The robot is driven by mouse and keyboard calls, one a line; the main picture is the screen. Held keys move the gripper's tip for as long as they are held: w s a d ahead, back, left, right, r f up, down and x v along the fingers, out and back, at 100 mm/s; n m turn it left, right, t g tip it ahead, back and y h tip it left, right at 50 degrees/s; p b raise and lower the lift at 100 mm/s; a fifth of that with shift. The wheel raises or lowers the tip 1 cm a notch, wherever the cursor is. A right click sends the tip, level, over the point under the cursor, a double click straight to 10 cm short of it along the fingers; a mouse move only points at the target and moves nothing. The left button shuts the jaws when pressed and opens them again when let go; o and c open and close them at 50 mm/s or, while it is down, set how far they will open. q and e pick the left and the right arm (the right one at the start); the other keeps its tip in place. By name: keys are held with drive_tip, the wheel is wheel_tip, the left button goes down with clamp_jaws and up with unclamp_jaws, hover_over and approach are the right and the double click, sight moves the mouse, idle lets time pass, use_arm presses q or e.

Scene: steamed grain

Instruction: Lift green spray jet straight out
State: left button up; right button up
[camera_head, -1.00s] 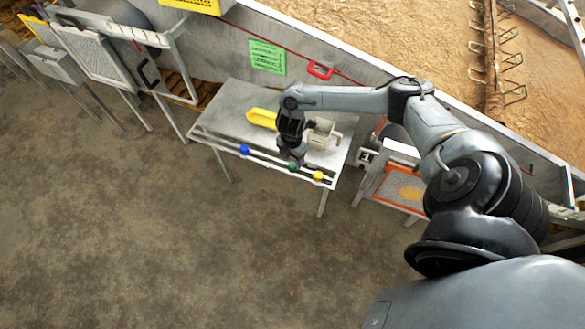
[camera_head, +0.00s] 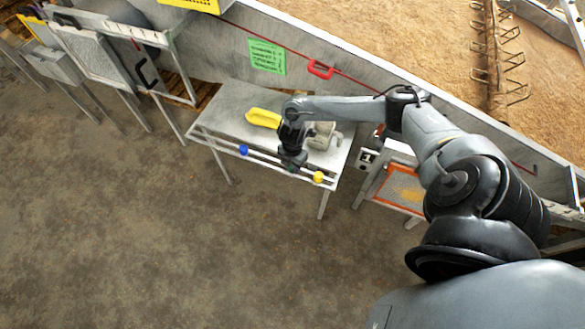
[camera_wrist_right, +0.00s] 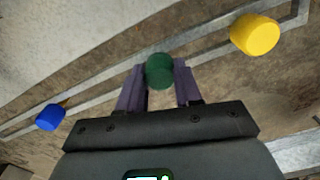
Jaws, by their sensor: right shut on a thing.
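The green spray jet (camera_wrist_right: 159,70) is a small dark green cylinder between the purple-grey fingers of my right gripper (camera_wrist_right: 160,85) in the right wrist view. The gripper is shut on it. In the head view my right gripper (camera_head: 293,163) points down over the front rail of the grey table, between the blue jet (camera_head: 243,150) and the yellow jet (camera_head: 318,177). The green jet is hidden under the gripper there. I cannot tell whether it is clear of the rail. My left gripper is not in view.
The blue jet (camera_wrist_right: 50,117) and yellow jet (camera_wrist_right: 255,35) stand on either side in the wrist view. On the table (camera_head: 228,108) are a yellow object (camera_head: 263,118) and a pale metal container (camera_head: 322,135) close to my arm. The floor in front is free.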

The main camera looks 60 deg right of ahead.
sight(292, 166)
drive_tip(key=shift+r, duration=0.15)
drive_tip(key=shift+r+p, duration=0.35)
drive_tip(key=shift+r, duration=0.15)
wheel_tip(292, 166, up, 3)
drive_tip(key=shift+r+p, duration=0.15)
drive_tip(key=shift+p, duration=0.6)
drive_tip(key=shift+s+d+r+p, duration=0.2)
drive_tip(key=shift+s+r+p, duration=0.4)
drive_tip(key=shift+s+r, duration=0.9)
drive_tip(key=shift+s+d+r+p, duration=0.25)
drive_tip(key=shift+s+r+p, duration=0.4)
drive_tip(key=shift+s, duration=1.7)
drive_tip(key=shift+s+d+r+p, duration=0.2)
drive_tip(key=shift+s+r+p, duration=0.35)
drive_tip(key=shift+s+r, duration=0.95)
drive_tip(key=shift+s+f, duration=0.4)
